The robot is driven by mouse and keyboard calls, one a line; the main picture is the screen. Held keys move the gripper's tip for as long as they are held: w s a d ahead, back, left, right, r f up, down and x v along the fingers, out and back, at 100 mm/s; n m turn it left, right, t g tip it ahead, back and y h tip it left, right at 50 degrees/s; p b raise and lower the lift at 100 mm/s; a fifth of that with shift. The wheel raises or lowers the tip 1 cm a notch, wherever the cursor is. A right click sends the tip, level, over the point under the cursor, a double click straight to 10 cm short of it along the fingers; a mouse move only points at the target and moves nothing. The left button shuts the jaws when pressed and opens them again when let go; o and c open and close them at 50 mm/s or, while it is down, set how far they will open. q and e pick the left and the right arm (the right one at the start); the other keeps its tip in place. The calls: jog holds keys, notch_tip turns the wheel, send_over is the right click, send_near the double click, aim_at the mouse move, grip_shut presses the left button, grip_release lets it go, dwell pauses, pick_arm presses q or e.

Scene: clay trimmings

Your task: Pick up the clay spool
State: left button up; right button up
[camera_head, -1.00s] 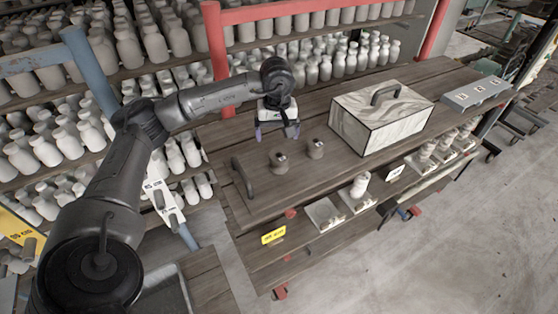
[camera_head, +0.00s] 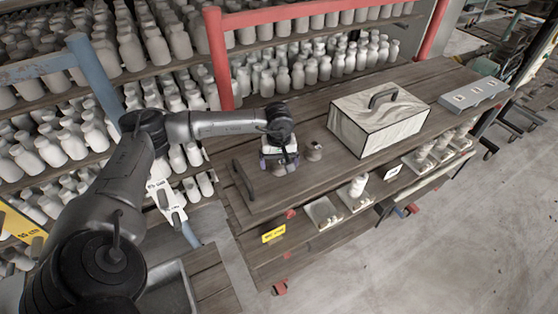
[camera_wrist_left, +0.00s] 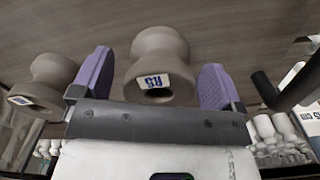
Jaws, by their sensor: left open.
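Two grey-brown clay spools with narrow waists and small white labels are on the wooden tabletop. One spool (camera_wrist_left: 158,62) is between the spread purple fingers of my left gripper (camera_wrist_left: 155,82) in the left wrist view, with a gap to the right finger; contact at the left finger is unclear. In the head view my left gripper (camera_head: 279,165) is low over the table and hides most of this spool. The other spool (camera_head: 314,151) stands just to the right; in the left wrist view it is outside the left finger (camera_wrist_left: 48,82). My right gripper is not in view.
A marbled box with a dark handle (camera_head: 375,135) stands right of the spools. A dark handle (camera_head: 243,180) is at the table's left end. A grey labelled block (camera_head: 473,95) is at the far right. Shelves of pale bottles (camera_head: 295,75) line the back.

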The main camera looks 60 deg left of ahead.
pick_arm(q)
jog(key=shift+f, duration=0.15)
jog(key=c, duration=1.1)
jog(key=shift+c, duration=0.2)
